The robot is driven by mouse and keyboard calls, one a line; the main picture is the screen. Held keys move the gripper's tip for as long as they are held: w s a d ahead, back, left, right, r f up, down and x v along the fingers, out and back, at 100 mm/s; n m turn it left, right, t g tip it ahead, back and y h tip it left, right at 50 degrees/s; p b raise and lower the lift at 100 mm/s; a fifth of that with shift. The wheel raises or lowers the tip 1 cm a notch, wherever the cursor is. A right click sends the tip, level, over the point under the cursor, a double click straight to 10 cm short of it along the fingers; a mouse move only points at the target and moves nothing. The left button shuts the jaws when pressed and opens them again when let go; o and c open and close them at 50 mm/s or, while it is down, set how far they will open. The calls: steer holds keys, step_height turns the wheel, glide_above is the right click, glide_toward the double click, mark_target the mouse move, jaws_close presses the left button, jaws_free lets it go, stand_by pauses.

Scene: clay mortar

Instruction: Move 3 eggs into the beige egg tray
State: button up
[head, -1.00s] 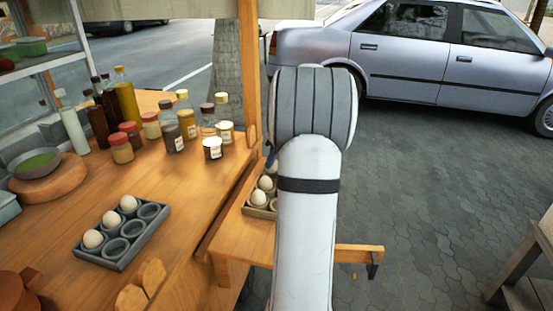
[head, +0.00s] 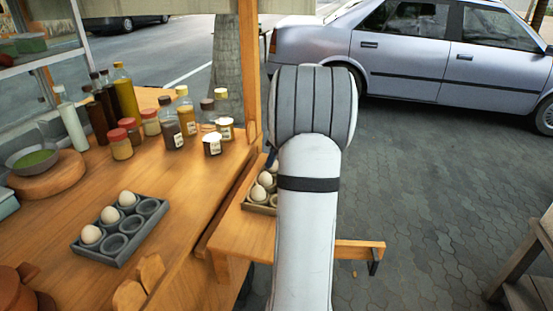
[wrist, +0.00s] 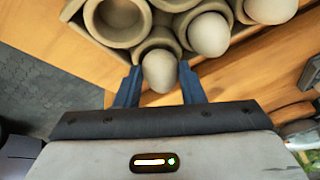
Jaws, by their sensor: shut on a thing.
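The beige egg tray (head: 258,208) sits on the lower wooden side table, partly hidden behind my arm. At least two white eggs (head: 265,179) show at it. In the wrist view, the beige tray (wrist: 101,42) has eggs in two cups (wrist: 209,34) and an empty cup at the left. My gripper (wrist: 159,78) is shut on an egg (wrist: 159,73), its blue fingers on either side, at a front cup of the tray. I cannot tell whether this egg rests in the cup. A grey egg tray (head: 122,257) on the main counter holds 3 eggs (head: 110,215) in one row.
Several bottles and jars (head: 172,135) stand at the back of the counter. A wooden post (head: 249,70) rises near the beige tray. A bowl (head: 34,158) sits on a round board at the left. The grey tray's other row is empty.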

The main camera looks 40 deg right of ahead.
steer(key=shift+f+b, duration=0.45)
steer(key=shift+f, duration=0.15)
stand_by(0.4)
steer(key=o, duration=0.7)
steer(key=p+v, duration=0.1)
steer(key=v, duration=0.7)
